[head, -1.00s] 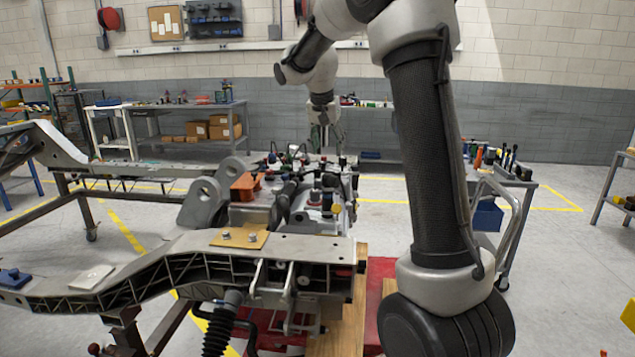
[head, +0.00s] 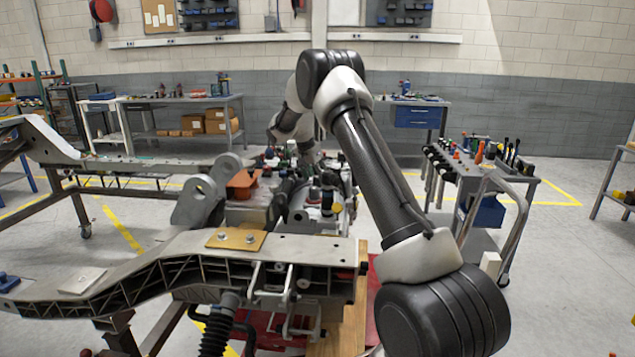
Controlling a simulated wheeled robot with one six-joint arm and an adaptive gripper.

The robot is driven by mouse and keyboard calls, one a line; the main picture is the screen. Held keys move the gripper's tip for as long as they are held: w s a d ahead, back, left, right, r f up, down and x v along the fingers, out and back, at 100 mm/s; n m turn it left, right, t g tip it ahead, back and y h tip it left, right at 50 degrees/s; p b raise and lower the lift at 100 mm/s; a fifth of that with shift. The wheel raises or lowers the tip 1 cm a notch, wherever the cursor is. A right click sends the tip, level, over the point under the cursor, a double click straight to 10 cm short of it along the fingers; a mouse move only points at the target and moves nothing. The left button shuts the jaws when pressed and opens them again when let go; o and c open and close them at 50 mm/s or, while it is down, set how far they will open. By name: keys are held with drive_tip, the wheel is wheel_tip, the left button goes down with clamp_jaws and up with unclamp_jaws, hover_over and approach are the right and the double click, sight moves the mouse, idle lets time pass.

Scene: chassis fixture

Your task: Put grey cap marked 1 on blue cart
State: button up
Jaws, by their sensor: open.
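My gripper (head: 306,158) is low over the crowded middle of the chassis fixture, small and partly hidden by my arm and the parts around it. It looks open; I cannot see anything between its fingers. Several small caps and fittings (head: 327,197) stand there, but no mark 1 is readable, so I cannot tell which is the grey cap. A wheeled cart (head: 468,168) with a grey top, a bent handle and a blue bin (head: 487,212) stands to the right, behind my arm. It is the likeliest blue cart. My gripper is well left of it.
The chassis frame (head: 190,243) fills the front left, with an orange-brown block (head: 243,184) and a tan plate (head: 236,239) on it. Bottles and tools crowd the cart top. A bench with blue drawers (head: 416,117) stands behind. Floor is open at the far right.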

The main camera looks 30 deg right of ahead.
drive_tip(key=shift+x, duration=0.75)
drive_tip(key=shift+c, duration=0.5)
drive_tip(key=c, duration=0.8)
